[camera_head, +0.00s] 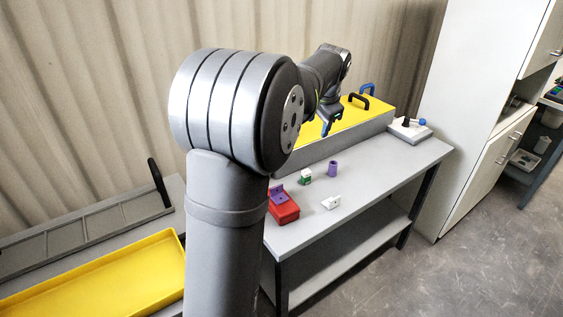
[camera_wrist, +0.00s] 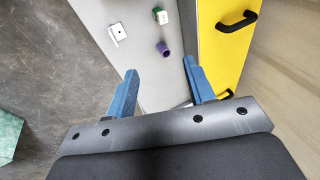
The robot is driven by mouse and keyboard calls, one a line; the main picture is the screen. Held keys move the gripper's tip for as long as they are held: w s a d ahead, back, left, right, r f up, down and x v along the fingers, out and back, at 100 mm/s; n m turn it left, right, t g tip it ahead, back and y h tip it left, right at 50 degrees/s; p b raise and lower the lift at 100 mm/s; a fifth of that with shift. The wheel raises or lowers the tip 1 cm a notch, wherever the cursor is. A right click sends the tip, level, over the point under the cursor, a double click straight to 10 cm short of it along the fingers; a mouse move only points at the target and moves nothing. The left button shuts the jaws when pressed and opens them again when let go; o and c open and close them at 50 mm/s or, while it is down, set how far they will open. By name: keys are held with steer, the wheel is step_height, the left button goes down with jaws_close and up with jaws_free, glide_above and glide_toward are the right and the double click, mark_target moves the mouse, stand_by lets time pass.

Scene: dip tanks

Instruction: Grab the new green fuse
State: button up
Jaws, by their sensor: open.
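A small green and white block (camera_head: 305,177), which looks like the green fuse, sits on the grey bench (camera_head: 390,170) near its middle. In the wrist view the green block (camera_wrist: 160,15) is at the top edge, beyond my fingertips. My gripper (camera_wrist: 160,70) is open, with two blue fingers apart and nothing between them. In the head view my gripper (camera_head: 328,122) is above the bench, by the yellow-topped tank, up and to the right of the green block. It is apart from the block.
A purple cylinder (camera_head: 332,169) stands close to the green block. A white block (camera_head: 331,202) and a red box (camera_head: 284,209) with a purple piece also sit there. The yellow-topped tank (camera_head: 345,118) with a black handle lines the back. A white device (camera_head: 410,130) stands right.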

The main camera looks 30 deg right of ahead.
steer(key=g+y, duration=0.2)
steer(key=g, duration=0.2)
glide_above(306, 171)
step_height(306, 171, down, 13)
step_height(306, 171, down, 18)
steer(key=shift+r, duration=0.1)
jaws_close()
